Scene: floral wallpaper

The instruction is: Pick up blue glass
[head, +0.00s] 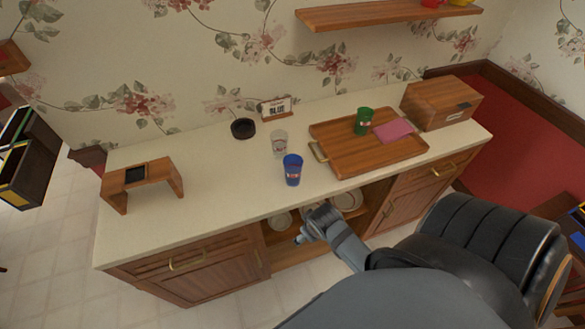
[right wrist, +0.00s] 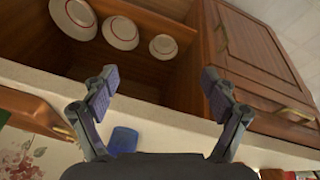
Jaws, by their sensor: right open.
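The blue glass (head: 292,170) stands upright near the front edge of the counter in the head view. It also shows in the right wrist view (right wrist: 123,140), low between the fingers and partly hidden by the gripper body. My right gripper (head: 312,222) is in front of the counter edge, below and slightly right of the blue glass, apart from it. In the right wrist view its fingers (right wrist: 160,88) are spread wide with nothing between the tips. My left gripper is not in view.
A clear glass (head: 279,143) stands just behind the blue one. A wooden tray (head: 350,158) on the right holds a green glass (head: 362,121) and a pink cloth (head: 393,130). A small wooden stand (head: 142,177) is at left.

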